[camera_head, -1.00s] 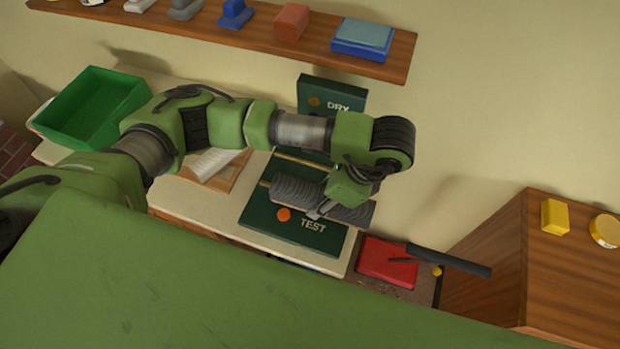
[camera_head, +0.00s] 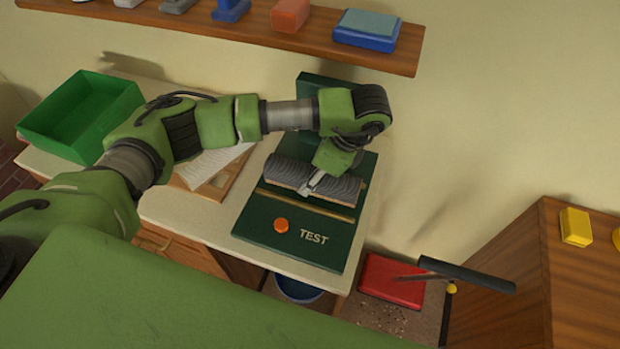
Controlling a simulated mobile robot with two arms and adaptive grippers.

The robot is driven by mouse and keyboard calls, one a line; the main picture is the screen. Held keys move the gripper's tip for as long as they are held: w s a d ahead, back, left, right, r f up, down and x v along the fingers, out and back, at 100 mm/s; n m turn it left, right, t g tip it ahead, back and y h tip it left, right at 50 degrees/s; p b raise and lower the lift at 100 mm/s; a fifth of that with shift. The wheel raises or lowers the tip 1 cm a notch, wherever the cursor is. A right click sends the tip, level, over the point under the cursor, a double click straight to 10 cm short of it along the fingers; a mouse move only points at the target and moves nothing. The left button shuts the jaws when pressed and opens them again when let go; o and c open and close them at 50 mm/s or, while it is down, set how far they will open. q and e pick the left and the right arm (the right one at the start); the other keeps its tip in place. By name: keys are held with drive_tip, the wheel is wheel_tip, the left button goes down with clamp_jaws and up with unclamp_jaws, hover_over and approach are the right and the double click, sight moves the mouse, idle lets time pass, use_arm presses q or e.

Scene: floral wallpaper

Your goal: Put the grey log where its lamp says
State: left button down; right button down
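The grey log (camera_head: 290,174) has rough bark and a pale wooden underside. It is over the back part of the dark green board (camera_head: 330,250) marked TEST, behind its front wooden rod (camera_head: 300,204). I cannot tell whether the log touches the board. My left gripper (camera_head: 314,184) reaches down from above and is shut around the log's middle. An orange button (camera_head: 281,225) sits beside the TEST lettering. The upright green panel (camera_head: 312,88) at the board's back is mostly covered by my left arm, and its lamps are hidden. My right gripper is out of view.
A green bin (camera_head: 75,115) stands at the left of the worktop (camera_head: 185,212). An open book (camera_head: 215,165) lies beside the board. A red box (camera_head: 392,280) and blue bucket (camera_head: 298,287) are lower down. A shelf (camera_head: 250,35) runs above; a wooden cabinet (camera_head: 570,290) stands right.

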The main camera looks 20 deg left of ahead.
use_arm(q)
drive_tip(key=shift+w+a+f, duration=0.3)
drive_tip(key=shift+w+f, duration=0.45)
drive_tip(key=f, duration=0.1)
drive_tip(key=f+p, duration=0.1)
drive_tip(key=f, duration=0.1)
drive_tip(key=shift+w+a+f, duration=0.1)
drive_tip(key=shift+w+a, duration=0.1)
drive_tip(key=shift+w, duration=0.15)
drive_tip(key=shift+f, duration=0.25)
drive_tip(key=c, duration=1.3)
unclamp_jaws()
